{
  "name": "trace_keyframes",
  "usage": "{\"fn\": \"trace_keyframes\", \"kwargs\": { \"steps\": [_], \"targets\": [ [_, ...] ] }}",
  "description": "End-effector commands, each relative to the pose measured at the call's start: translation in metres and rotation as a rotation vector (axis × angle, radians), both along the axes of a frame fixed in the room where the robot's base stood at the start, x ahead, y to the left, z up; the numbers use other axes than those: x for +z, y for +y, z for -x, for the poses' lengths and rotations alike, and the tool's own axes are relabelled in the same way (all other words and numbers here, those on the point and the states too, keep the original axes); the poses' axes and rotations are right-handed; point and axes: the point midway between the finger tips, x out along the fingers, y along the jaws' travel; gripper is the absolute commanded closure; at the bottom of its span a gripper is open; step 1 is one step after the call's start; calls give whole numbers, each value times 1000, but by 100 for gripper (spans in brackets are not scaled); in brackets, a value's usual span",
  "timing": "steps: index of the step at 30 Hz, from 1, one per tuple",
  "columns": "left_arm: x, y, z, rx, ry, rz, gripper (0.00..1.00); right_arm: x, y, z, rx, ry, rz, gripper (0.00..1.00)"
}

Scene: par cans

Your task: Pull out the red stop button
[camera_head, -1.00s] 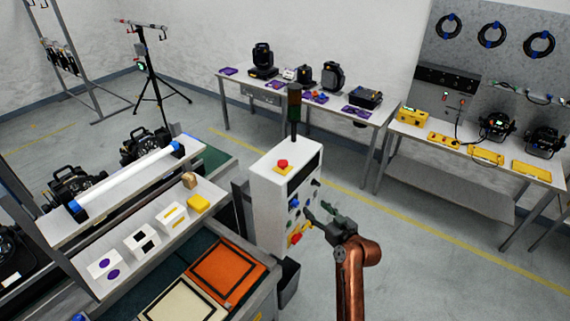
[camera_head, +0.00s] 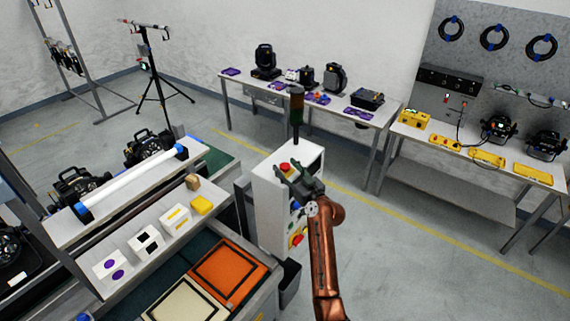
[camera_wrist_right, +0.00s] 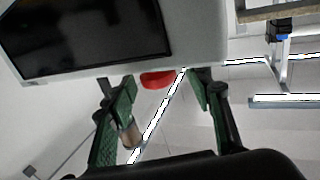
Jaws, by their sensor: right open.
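My right gripper (camera_head: 290,174) is open at the top of the cabinet, close to the button. In the right wrist view the red button (camera_wrist_right: 157,79) shows at the cabinet's edge, between the two green fingertips of the right gripper (camera_wrist_right: 162,78), with space on both sides. I cannot tell whether the fingers touch it. My left gripper is not in view.
A signal tower (camera_head: 296,104) stands at the back of the cabinet, close to my gripper. A dark screen (camera_wrist_right: 85,35) and several knobs are on the cabinet. A bench with boxes (camera_head: 176,219) is at left. Floor to the right is clear.

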Motion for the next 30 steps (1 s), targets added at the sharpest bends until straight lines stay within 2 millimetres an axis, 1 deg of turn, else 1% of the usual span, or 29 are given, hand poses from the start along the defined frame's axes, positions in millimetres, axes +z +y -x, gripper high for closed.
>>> {"fn": "trace_keyframes", "kwargs": {
  "steps": [3, 6, 15, 30],
  "targets": [
    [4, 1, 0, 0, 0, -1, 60, 0, 5, -9, 0, 2, 1, 53],
    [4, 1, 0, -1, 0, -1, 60, 0, 7, -12, -1, 0, 1, 53],
    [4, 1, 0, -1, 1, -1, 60, -1, 7, -13, -1, 0, 1, 54],
    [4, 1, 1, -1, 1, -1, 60, -1, 7, -13, -1, 1, 2, 88]
  ]
}}
